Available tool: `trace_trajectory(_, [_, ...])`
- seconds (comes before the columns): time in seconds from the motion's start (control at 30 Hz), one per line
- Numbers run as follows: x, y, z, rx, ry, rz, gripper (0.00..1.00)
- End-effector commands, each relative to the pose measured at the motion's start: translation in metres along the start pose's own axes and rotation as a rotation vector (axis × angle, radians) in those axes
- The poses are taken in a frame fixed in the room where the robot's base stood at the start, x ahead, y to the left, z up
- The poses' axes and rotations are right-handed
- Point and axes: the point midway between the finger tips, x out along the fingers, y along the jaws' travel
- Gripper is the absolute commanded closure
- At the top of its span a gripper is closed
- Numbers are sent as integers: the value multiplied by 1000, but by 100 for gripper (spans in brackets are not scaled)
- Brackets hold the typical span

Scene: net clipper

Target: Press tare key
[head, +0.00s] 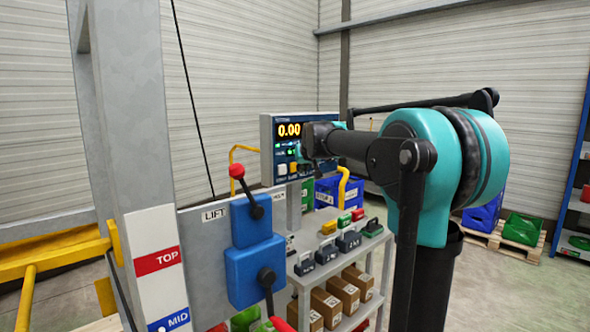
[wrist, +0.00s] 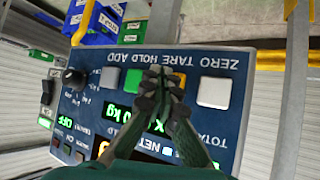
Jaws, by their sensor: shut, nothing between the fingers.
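The scale indicator (head: 266,150) is a dark blue panel in a grey frame, reading 0.00 in the head view. The wrist view shows its face (wrist: 228,125) upside down, with a key row labelled ZERO, TARE, HOLD, ADD. The tare key (wrist: 180,78) is amber and partly hidden behind my fingertips. The white zero key (wrist: 215,90) is to its right, and the green hold key (wrist: 133,80) to its left.
A blue lever box (head: 255,270) with red-knobbed levers stands left of the indicator, by a grey post (head: 140,130). A cart below holds several weights (head: 348,240) and cardboard boxes (head: 343,290). A yellow rail (wrist: 285,60) and blue bins (wrist: 60,15) lie beyond the panel.

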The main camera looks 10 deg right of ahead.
Motion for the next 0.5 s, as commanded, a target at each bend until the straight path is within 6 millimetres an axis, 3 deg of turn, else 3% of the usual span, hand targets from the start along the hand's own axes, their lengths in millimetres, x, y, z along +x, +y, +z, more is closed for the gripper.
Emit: trace_trajectory(0.5, [-30, 22, 22, 0, 0, 1, 100])
